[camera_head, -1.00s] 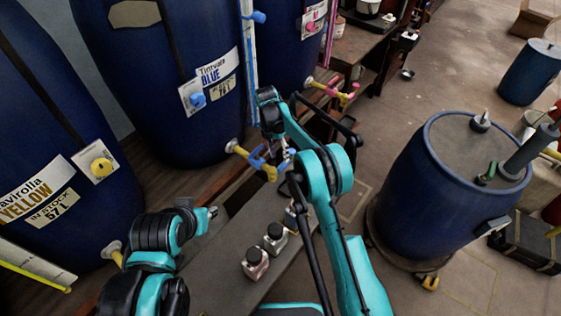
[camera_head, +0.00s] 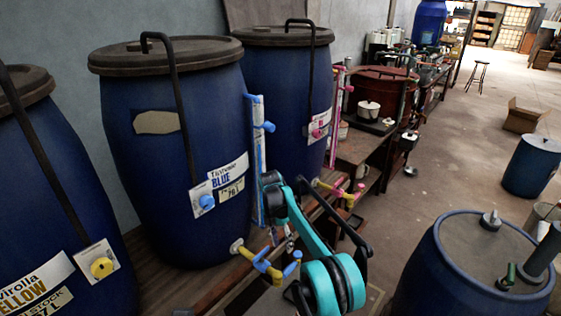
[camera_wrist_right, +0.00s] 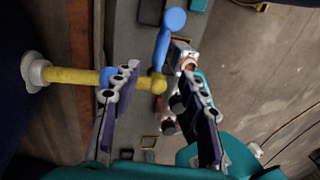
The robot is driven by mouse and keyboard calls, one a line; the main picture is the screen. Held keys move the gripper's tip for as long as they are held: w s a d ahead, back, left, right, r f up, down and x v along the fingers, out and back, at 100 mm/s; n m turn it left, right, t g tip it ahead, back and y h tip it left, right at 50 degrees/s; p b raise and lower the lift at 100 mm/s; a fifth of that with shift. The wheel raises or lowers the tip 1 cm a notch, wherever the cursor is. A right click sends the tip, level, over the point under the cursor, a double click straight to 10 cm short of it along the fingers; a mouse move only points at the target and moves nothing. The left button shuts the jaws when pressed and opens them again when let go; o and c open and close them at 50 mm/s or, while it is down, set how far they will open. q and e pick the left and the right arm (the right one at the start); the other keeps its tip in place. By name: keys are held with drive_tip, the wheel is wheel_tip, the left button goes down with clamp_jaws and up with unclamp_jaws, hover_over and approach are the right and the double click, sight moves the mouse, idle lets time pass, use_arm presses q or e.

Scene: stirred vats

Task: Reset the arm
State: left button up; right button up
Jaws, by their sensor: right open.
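My right arm comes up from the bottom of the head view. Its gripper (camera_head: 288,236) is small there and partly hidden by the arm, close to the yellow tap (camera_head: 262,264) with blue handles on the Tintvale BLUE vat (camera_head: 180,150). In the right wrist view the gripper's two fingers (camera_wrist_right: 158,82) are apart with nothing clamped between them. The yellow tap pipe (camera_wrist_right: 72,77) and its blue handle (camera_wrist_right: 168,40) lie beyond the fingers, and the pipe passes behind the left finger. I cannot tell if they touch. My left gripper is out of view.
The YELLOW vat (camera_head: 50,200) stands at left, another blue vat (camera_head: 290,100) with a pink-handled tap (camera_head: 340,192) behind. A blue drum (camera_head: 425,280) stands at lower right. A workbench with a white pot (camera_head: 368,109) runs back. Floor between bench and drums is clear.

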drive_tip(key=s+d+r+m+t+y, duration=0.1)
drive_tip(key=s+d+r+m+t, duration=0.1)
drive_tip(key=s+d+r+m, duration=0.6)
drive_tip(key=s+d+r+m+t+y, duration=0.1)
drive_tip(key=s+d+r+m+t, duration=0.15)
drive_tip(key=s+r+m, duration=0.6)
drive_tip(key=s+d+f+m+t, duration=0.2)
drive_tip(key=s+m, duration=0.4)
drive_tip(key=s, duration=0.3)
drive_tip(key=s+d+f+m+t, duration=0.2)
drive_tip(key=s+d+m, duration=0.2)
drive_tip(key=s, duration=0.5)
drive_tip(key=shift+s+d+m, duration=0.2)
drive_tip(key=shift+s+m, duration=0.15)
drive_tip(key=shift+m, duration=0.5)
